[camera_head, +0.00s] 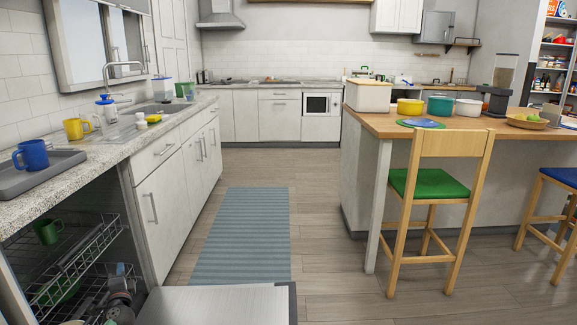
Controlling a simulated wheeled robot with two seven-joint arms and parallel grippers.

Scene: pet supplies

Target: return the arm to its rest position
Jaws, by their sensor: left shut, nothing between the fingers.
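My left arm shows only in part at the bottom left, in front of the open dishwasher racks. My left gripper (119,285) is small and dark grey there. It is shut, with nothing seen between its fingers. The rack wires and dark parts around it make its exact outline hard to tell. My right gripper is not in view.
The dishwasher rack (75,268) holds a green mug (48,231). A flat grey panel (215,306) lies low at the bottom centre. The counter at left bears a tray (40,178) with a blue mug (31,155). The floor around the striped rug (242,232) is clear.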

